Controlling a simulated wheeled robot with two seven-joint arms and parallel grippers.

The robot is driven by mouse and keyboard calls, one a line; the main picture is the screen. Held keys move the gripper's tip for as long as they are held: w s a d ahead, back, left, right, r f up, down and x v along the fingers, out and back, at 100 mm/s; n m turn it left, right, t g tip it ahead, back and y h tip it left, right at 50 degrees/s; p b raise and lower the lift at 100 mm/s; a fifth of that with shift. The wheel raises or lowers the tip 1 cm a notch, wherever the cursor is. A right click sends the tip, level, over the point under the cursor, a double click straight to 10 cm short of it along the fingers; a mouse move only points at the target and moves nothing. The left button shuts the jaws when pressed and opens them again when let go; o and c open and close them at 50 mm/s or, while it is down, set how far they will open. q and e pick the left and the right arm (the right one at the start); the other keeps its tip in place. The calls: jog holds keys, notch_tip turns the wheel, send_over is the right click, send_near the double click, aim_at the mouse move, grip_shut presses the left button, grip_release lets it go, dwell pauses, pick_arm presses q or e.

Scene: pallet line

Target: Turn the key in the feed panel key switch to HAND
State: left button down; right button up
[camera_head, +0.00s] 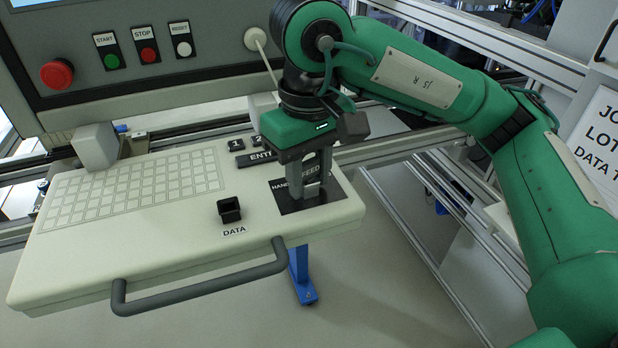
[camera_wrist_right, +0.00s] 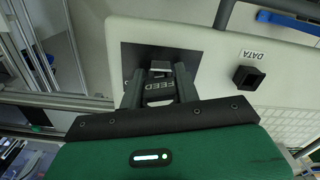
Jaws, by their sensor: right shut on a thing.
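The feed panel key switch sits on a black plate (camera_head: 337,192) at the right end of the pale console. The letters HAND show at the plate's left and FEED behind the fingers. My right gripper (camera_head: 314,192) points down over this plate, its fingers shut on the key. In the right wrist view, the grey key head (camera_wrist_right: 160,68) sits between the two fingertips, with the black plate (camera_wrist_right: 136,50) around it. The fingers hide most of the switch, so I cannot tell which position the key points to. My left gripper is not in view.
A black square DATA socket (camera_head: 229,209) stands left of the plate. A keypad grid (camera_head: 135,188) and an ENTER key (camera_head: 258,157) are on the same console, with a grey handle (camera_head: 200,283) along its front. START, STOP and RESET buttons and a red knob (camera_head: 57,74) are behind.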

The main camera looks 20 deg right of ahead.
jog(key=shift+f+n+b, duration=0.1)
jog(key=shift+n+b, duration=0.25)
jog(key=shift+n, duration=0.45)
jog(key=n+b, duration=0.1)
jog(key=n, duration=0.2)
jog(key=o, duration=0.6)
jog(key=shift+n, duration=0.5)
jog(key=shift+c, duration=0.2)
jog(key=o, duration=1)
jog(key=shift+c, duration=0.2)
jog(key=shift+r+p, duration=2.5)
jog(key=shift+r, duration=1.1)
jog(key=shift+f, duration=0.1)
